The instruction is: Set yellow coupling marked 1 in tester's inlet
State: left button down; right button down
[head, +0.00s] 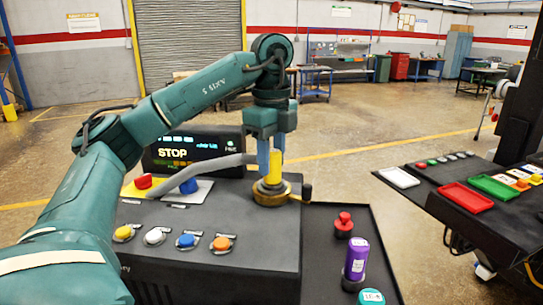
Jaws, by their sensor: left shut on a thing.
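My left gripper (271,145) points straight down over the tester (225,250) and is shut on the yellow coupling (275,166). The coupling is upright, and its upper part is hidden by the fingers. Its lower end is at the brass ring of the inlet (268,197) on top of the tester. I cannot tell how deep it sits in the ring. The mark on it cannot be read here. My right gripper is not in view.
A grey hose (215,170) runs left of the gripper, before a screen reading STOP (174,153). A purple coupling (356,258), a teal one (371,297) and a red knob (343,222) stand to the right. Coloured trays (467,197) lie on a dark bench farther right.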

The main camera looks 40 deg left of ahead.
pick_arm(q)
jog(key=shift+f, duration=0.1)
jog(key=c, duration=0.9)
grip_release()
notch_tip(320, 180, up, 13)
jog(key=shift+r+p, duration=0.1)
jog(key=shift+p, duration=0.35)
